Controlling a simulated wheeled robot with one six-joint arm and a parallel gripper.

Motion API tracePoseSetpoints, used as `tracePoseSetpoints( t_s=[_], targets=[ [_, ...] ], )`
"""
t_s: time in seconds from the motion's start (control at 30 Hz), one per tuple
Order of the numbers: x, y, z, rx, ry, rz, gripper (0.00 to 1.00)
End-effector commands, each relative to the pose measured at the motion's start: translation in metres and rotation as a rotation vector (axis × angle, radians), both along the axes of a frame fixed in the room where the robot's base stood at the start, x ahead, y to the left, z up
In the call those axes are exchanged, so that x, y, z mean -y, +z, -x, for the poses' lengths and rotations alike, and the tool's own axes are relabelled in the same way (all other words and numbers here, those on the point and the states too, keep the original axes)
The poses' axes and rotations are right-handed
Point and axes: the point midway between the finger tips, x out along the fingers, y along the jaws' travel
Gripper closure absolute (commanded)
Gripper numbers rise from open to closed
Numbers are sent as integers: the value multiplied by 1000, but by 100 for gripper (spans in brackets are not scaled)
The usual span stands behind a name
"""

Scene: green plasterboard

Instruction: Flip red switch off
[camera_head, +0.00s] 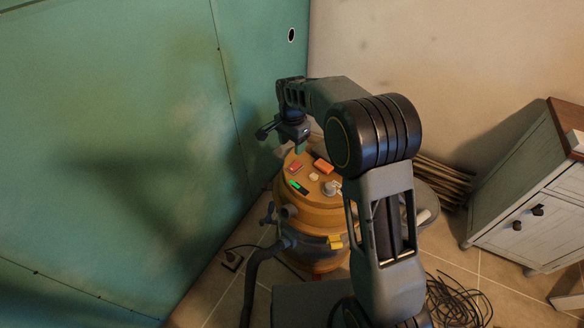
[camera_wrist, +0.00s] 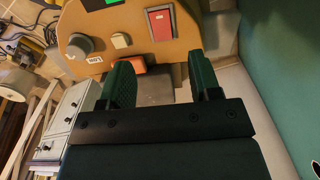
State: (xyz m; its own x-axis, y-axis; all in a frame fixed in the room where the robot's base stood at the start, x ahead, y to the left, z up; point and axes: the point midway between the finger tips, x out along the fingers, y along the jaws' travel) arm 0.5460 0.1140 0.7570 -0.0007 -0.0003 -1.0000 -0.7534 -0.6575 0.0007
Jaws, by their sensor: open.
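The red switch (camera_wrist: 161,22) is a red rocker with a small pale mark in a dark frame. It sits on the tan top panel of a yellow-orange vacuum (camera_head: 327,216), and the red switch also shows in the head view (camera_head: 296,167). My gripper (camera_head: 300,148) hangs above the far side of the panel. In the wrist view my gripper (camera_wrist: 160,64) is open and empty, its two green fingers apart. The switch lies beyond the fingertips, between them and slightly right; no contact shows. Which way the rocker is tilted I cannot tell.
Beside the switch are a grey knob (camera_wrist: 78,45), a cream button (camera_wrist: 121,40), an orange block (camera_wrist: 126,62) and a lit green display (camera_head: 298,186). A green plasterboard wall (camera_head: 110,140) stands left. A white cabinet (camera_head: 530,215) and coiled cable (camera_head: 457,300) are right.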

Motion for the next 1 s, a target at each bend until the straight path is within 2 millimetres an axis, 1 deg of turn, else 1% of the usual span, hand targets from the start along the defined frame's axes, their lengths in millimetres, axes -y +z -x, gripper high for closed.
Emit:
tracePoseSetpoints(
  t_s=[0.03, 0.2, 0.3, 0.5, 0.7, 1.0],
  targets=[
    [0, -13, 1, -3, 0, 1, 43],
    [0, -46, 1, -2, 1, 1, 43],
    [0, -63, 1, -3, 1, 1, 43],
    [0, -88, 0, 0, 1, 0, 43],
    [0, -99, 0, 1, 2, -1, 43],
    [0, -101, 0, 1, 2, 0, 43]
  ],
)
